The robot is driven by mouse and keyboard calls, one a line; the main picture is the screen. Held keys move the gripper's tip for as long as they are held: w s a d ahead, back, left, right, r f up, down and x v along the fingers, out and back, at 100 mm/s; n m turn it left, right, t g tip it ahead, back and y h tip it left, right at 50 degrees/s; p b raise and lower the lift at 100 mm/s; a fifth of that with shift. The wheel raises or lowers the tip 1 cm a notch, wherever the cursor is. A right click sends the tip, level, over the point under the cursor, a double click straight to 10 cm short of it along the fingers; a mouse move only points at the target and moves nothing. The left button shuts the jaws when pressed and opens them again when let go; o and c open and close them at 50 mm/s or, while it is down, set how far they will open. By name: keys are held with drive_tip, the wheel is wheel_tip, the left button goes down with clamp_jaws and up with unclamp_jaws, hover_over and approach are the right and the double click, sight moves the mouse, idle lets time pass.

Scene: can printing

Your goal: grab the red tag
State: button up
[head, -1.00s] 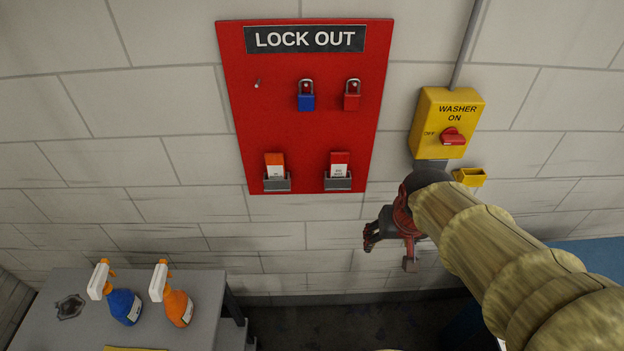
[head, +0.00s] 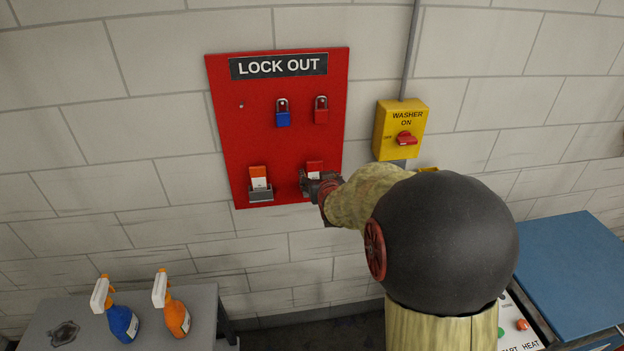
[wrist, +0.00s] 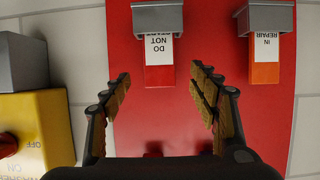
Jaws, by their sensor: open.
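The red tag (head: 314,167) sits in the right-hand holder low on the red lock out board. Its lower part is hidden behind my gripper in the head view. In the wrist view, which is upside down, the red tag (wrist: 159,62) shows a white "DO NOT" label and a red end, and lies between my fingers. My gripper (wrist: 162,80) is open around the line of the tag, and no finger visibly touches it. In the head view my gripper (head: 312,184) is at the board's lower right.
An orange tag (head: 258,178) stands in the left holder. Blue (head: 283,117) and red (head: 321,114) padlocks hang above. The yellow washer switch box (head: 401,131) is to the right. A grey table (head: 65,330) with two spray bottles is at lower left.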

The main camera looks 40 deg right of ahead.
sight(315, 170)
drive_tip(key=shift+x, duration=2.75)
drive_tip(key=shift+r, duration=0.15)
drive_tip(key=shift+c, duration=1.2)
drive_tip(key=c, duration=0.9)
